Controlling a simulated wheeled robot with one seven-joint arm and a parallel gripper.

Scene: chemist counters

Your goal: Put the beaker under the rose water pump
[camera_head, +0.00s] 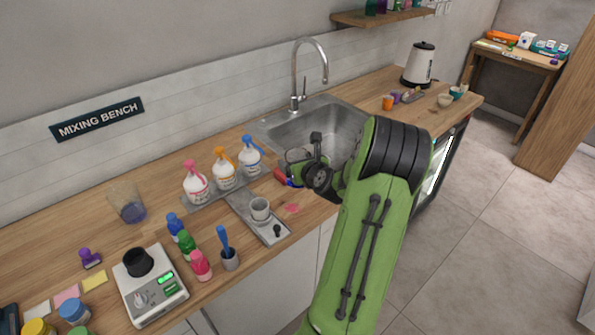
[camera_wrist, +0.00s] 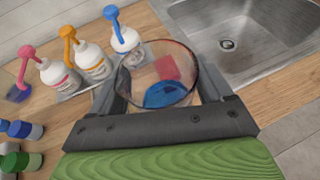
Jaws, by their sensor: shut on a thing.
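My gripper (camera_head: 305,172) is shut on a clear glass beaker (camera_wrist: 187,67), held between its two fingers, which also show in the wrist view (camera_wrist: 168,88). Blue and red patches show inside or through the glass; I cannot tell which. Three white pump bottles stand in a row left of the beaker: one with a pink pump (camera_head: 196,182), one with an orange pump (camera_head: 224,168) and one with a blue pump (camera_head: 250,157). Their labels are too small to read. The blue-pump bottle is nearest the beaker. The beaker is apart from the pink-pump bottle (camera_wrist: 57,72).
A steel sink (camera_head: 330,113) lies behind and right of my gripper.

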